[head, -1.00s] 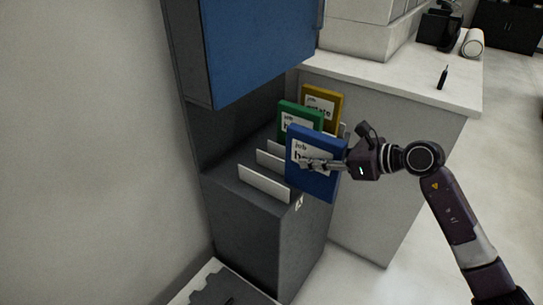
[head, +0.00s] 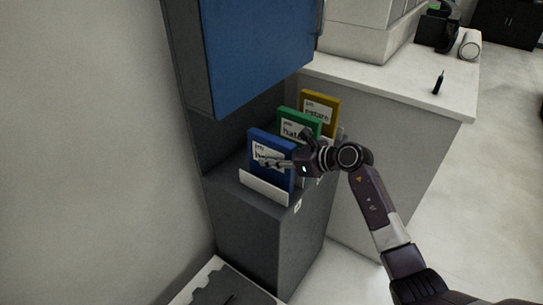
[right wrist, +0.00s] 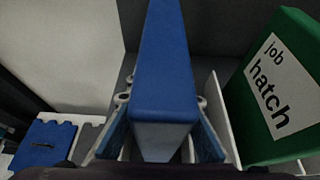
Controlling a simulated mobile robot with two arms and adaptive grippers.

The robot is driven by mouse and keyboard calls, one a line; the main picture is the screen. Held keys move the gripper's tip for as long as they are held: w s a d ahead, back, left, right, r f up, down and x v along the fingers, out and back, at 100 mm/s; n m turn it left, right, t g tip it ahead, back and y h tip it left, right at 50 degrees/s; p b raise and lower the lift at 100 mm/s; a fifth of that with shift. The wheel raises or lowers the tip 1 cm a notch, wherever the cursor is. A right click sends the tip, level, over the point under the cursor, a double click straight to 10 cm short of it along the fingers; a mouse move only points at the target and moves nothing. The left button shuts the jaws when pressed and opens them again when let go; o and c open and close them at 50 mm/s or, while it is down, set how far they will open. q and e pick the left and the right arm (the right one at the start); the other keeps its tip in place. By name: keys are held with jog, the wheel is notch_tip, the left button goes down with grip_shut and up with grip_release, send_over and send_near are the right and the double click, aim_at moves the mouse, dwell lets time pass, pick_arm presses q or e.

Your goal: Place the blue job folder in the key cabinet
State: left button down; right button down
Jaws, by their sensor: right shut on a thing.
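The blue job folder (head: 259,167) stands upright inside the grey key cabinet (head: 262,232), between white dividers, just behind the front divider (head: 264,187). My right gripper (head: 279,163) is shut on it from the right side. In the right wrist view the folder (right wrist: 163,70) sits between my two fingers (right wrist: 163,148). Whether its bottom touches the cabinet's shelf is hidden. A green folder (head: 292,119) labelled "job hatch" stands just behind it, and also shows in the right wrist view (right wrist: 282,90). My left gripper is not in view.
A yellow folder (head: 320,112) stands behind the green one. A blue cabinet door or upper box (head: 258,50) hangs above the shelf. A white counter (head: 400,85) with a black pen-like tool (head: 438,83) is at the right. A grey toothed tray (head: 222,286) lies low in front.

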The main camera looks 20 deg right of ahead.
jog(key=shift+f, duration=0.1)
jog(key=c, duration=1.7)
grip_release()
jog(key=shift+b+v, duration=1.25)
jog(key=shift+v, duration=4.8)
